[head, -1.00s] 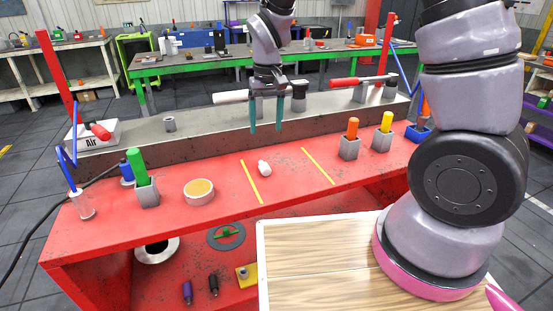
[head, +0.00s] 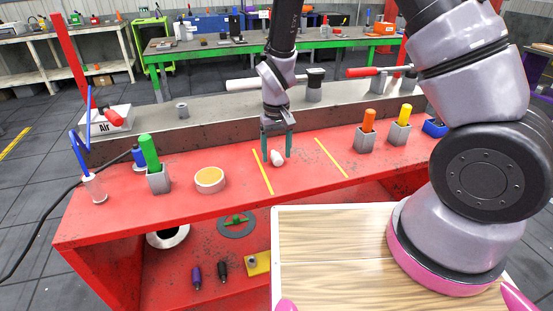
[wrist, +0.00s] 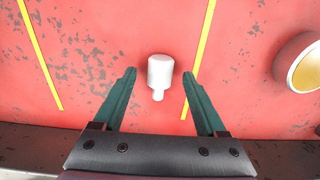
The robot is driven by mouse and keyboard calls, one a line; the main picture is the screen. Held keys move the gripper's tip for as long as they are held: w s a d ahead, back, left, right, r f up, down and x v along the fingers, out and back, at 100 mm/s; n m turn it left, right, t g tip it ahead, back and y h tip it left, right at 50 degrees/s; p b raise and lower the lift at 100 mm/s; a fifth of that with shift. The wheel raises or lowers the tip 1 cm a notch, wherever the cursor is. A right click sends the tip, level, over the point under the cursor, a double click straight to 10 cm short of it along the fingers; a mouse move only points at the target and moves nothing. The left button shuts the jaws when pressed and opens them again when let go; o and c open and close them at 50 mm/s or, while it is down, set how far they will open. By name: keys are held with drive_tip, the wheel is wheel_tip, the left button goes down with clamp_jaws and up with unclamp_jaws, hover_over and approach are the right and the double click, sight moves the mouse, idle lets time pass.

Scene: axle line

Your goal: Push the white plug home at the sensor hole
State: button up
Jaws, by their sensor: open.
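The white plug (head: 277,158) lies on its side on the red bench top, between two yellow lines and close to the left one. In the wrist view the plug (wrist: 160,74) has a wide body and a narrower stub pointing toward my gripper. My gripper (head: 277,157) is open above the plug, its two green fingers pointing down. In the wrist view the fingers (wrist: 160,72) stand apart on either side of the plug without visible contact. I cannot pick out the sensor hole for certain.
A round tin with an orange top (head: 209,178) stands left of the plug. Grey holders with a green (head: 149,152), an orange (head: 368,120) and a yellow handle (head: 404,114) stand along the bench. A grey beam (head: 220,110) runs behind. Bench around the plug is clear.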

drive_tip(key=shift+f, duration=0.45)
clamp_jaws()
